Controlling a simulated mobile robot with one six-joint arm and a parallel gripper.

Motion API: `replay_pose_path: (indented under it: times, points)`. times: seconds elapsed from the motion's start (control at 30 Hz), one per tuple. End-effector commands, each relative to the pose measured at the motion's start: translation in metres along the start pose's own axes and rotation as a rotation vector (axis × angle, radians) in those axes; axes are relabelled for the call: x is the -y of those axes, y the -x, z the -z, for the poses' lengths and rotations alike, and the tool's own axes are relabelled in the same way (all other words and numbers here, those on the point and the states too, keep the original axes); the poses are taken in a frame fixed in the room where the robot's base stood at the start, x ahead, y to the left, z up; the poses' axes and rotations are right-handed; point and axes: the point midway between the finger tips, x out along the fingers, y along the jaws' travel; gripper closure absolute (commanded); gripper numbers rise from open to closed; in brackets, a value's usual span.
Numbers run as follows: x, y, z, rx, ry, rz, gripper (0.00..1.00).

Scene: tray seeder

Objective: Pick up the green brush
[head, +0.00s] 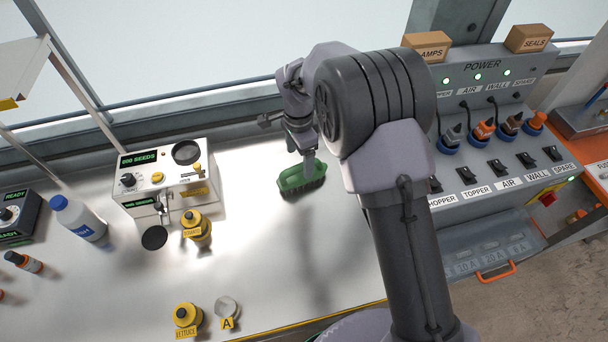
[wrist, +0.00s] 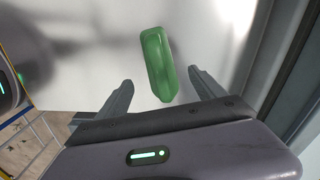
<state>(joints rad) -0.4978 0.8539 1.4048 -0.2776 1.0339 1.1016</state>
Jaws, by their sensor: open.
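The green brush (head: 300,182) lies on the bright metal worktop, toward its back, to the right of the seed counter in the head view. It has a green back with a darker bristle side facing the front. In the wrist view the green brush (wrist: 158,62) is long and lies ahead of and between the two fingers, its near end almost level with the fingertips. My gripper (wrist: 160,82) is open and empty, with a gap on both sides of the brush. In the head view my gripper (head: 307,158) is over the brush and partly hidden by my arm.
A seed counter (head: 150,187) stands left of the brush, with a yellow-capped jar (head: 196,228) beside it. A white bottle (head: 78,218) is farther left. A power panel (head: 490,130) with plugs and switches stands right. The worktop in front of the brush is clear.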

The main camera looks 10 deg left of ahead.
Motion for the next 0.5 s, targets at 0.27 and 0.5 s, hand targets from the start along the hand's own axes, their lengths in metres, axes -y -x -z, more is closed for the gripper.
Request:
replay_pose_path:
  times: [0.27, 0.5]
  points:
    - [0.0, -0.036, 0.001, 0.0, 0.0, 0.001, 0.21]
    - [-0.001, -0.081, 0.004, 0.0, 0.001, 0.0, 0.21]
